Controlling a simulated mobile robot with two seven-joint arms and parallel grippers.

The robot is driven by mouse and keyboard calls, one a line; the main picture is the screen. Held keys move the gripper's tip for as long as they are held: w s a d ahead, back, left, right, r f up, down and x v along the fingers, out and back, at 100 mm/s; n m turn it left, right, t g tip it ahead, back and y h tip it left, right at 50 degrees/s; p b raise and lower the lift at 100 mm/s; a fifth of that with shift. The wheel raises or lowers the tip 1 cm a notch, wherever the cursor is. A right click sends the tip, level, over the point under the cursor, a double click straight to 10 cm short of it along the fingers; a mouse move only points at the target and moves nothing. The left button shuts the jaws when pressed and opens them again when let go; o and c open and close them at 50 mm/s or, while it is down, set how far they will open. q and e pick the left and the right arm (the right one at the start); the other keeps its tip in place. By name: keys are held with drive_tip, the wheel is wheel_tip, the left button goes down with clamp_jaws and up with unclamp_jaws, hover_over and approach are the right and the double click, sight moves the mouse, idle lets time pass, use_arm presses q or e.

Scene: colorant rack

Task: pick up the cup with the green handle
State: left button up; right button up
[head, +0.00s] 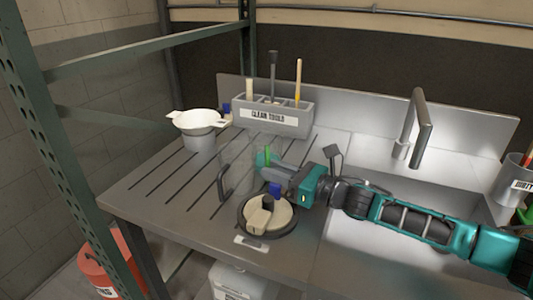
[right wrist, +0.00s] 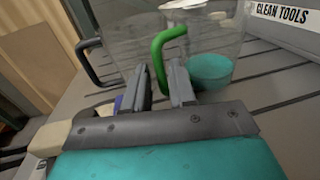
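The cup with the green handle is clear and shows in the right wrist view (right wrist: 215,45) with teal liquid low inside. Its green handle (right wrist: 165,50) faces my right gripper (right wrist: 160,82). The fingers stand apart, one on each side of the handle's lower end; I see a slight gap, so contact is unclear. In the head view the green handle (head: 267,155) rises beside my right gripper (head: 262,166), and the cup body is faint. Another clear cup with a black handle (head: 224,180) stands just left of it. My left gripper is not in view.
A round dish with a pale block (head: 268,228) stands near the front edge. A grey holder marked CLEAN TOOLS (head: 272,117) and a white strainer on a pot (head: 198,122) stand behind. The sink with its faucet (head: 415,120) is right. The slatted board is clear on the left.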

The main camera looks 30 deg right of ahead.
clamp_jaws()
drive_tip(key=shift+r, duration=0.2)
idle(0.6)
